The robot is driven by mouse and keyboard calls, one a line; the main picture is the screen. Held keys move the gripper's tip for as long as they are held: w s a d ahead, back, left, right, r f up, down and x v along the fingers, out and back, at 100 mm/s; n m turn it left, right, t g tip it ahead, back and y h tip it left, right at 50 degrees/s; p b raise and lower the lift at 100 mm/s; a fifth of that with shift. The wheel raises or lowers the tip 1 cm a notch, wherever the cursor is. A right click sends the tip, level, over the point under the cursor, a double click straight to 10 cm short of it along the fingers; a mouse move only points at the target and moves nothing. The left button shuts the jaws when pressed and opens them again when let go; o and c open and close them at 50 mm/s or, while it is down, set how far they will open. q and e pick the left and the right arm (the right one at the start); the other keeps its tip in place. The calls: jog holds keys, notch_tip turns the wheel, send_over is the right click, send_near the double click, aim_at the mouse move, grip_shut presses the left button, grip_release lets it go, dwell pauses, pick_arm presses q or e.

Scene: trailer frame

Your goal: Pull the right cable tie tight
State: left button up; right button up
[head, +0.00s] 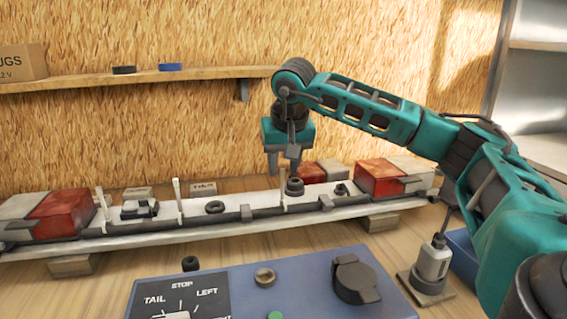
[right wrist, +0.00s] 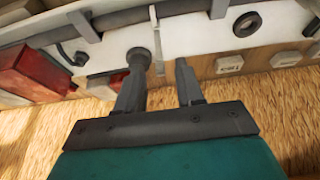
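The right cable tie (head: 283,189) is a thin pale strip standing up from the white light board (head: 235,228), around the dark cable (head: 270,211). My right gripper (head: 283,170) is above the board, fingers pointing down, close to the tie's upper end. In the right wrist view the gripper (right wrist: 161,72) is open, and the tie's pale tail (right wrist: 158,45) shows between the fingertips. I see no contact; the exact depth is unclear. Two other ties, middle (head: 179,202) and left (head: 102,210), also stand upright. My left gripper is out of view.
A dark round grommet (head: 295,187) sits just right of the tie. Red lamps stand at the board's left (head: 63,213) and right (head: 380,178) ends. A blue control box (head: 310,275) is in front, and a shelf (head: 75,84) crosses the wall behind.

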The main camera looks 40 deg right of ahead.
jog(key=shift+r, duration=0.15)
jog(key=p+v, duration=0.1)
jog(key=v, duration=1.1)
jog(key=shift+s+r, duration=0.2)
jog(key=shift+r, duration=0.1)
jog(key=shift+a, duration=0.1)
